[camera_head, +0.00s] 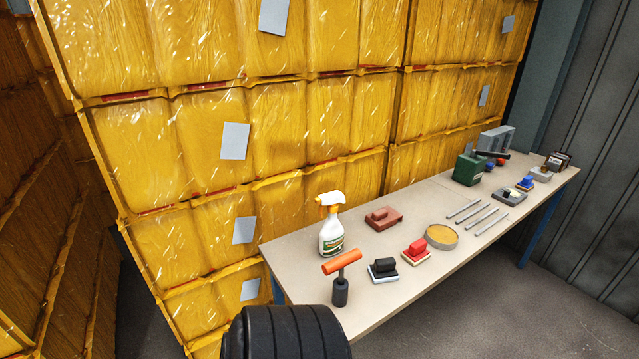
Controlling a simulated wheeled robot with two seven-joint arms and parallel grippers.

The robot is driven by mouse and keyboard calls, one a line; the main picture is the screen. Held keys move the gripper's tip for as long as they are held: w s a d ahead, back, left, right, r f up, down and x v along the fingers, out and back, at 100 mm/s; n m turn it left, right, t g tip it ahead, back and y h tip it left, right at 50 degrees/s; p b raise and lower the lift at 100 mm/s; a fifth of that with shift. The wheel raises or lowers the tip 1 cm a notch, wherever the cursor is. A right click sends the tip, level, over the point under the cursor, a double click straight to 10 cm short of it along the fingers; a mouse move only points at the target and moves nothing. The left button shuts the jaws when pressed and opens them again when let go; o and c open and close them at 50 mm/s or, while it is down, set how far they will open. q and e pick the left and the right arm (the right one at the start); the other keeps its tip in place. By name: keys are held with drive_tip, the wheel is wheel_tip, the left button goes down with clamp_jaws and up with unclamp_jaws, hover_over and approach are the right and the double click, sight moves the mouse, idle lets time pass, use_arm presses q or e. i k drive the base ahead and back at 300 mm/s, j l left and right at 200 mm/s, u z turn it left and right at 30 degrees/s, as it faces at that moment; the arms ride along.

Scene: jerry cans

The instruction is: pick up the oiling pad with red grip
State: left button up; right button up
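The oiling pad with red grip (416,250) lies on the tan table (311,258), in its near half. It has a red handle on top of a pale, flat base. A similar pad with a black grip (383,269) lies to its left, and a round tin with a yellowish top (441,236) is close to its right. Further right is a pad with a blue grip (525,184). Neither of my grippers shows in the head view. Nothing is touching the red-grip pad's handle.
Several metal rods (478,217) and a green box (467,168) lie further right. Stacked yellow jerry cans (323,125) rise behind the table.

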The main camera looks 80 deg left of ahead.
sight(417, 253)
drive_tip(key=u, duration=1.6)
drive_tip(key=i+l, duration=0.15)
drive_tip(key=l, duration=0.2)
drive_tip(key=i+l, duration=0.15)
drive_tip(key=l, duration=0.25)
drive_tip(key=i+l, duration=0.15)
drive_tip(key=l, duration=0.2)
